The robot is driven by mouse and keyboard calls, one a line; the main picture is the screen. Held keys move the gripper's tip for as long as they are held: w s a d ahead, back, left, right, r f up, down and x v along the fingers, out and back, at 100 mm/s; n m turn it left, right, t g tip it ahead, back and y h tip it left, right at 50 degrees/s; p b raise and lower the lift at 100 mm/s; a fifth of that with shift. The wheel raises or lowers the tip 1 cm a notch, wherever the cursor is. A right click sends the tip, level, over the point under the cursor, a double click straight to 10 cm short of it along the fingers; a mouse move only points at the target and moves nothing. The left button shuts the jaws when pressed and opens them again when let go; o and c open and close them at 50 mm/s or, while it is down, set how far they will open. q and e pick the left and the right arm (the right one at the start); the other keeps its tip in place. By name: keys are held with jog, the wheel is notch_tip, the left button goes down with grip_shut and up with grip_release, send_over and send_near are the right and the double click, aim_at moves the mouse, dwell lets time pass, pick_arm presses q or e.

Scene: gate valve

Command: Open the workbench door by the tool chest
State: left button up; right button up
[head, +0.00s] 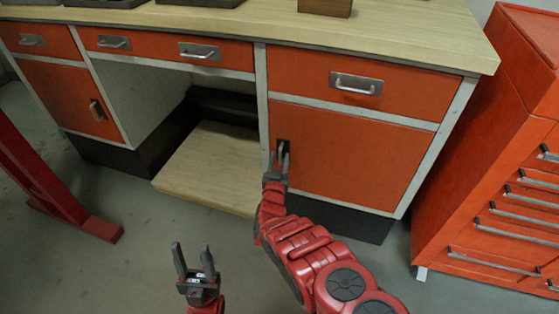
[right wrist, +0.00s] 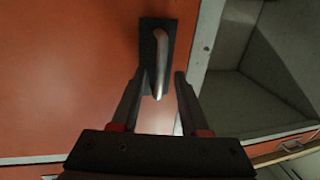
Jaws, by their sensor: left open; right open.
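The orange workbench door (head: 350,160) by the tool chest is shut, below a drawer. Its handle (right wrist: 161,62) is a metal bar on a dark plate near the door's edge. In the head view, my right gripper (head: 279,160) is in front of that plate and hides much of the handle. In the right wrist view, my right gripper (right wrist: 160,73) is open, with one finger on each side of the handle's bar. Contact cannot be told. My left gripper (head: 192,252) is open and empty, low over the floor.
The red tool chest (head: 490,170) stands right of the workbench, with a narrow floor gap between. A wooden shelf (head: 212,165) lies in the open bay left of the door. A red post (head: 45,180) stands at the left. Floor in front is largely clear.

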jog(key=shift+c, duration=0.3)
grip_shut()
dwell(1.1)
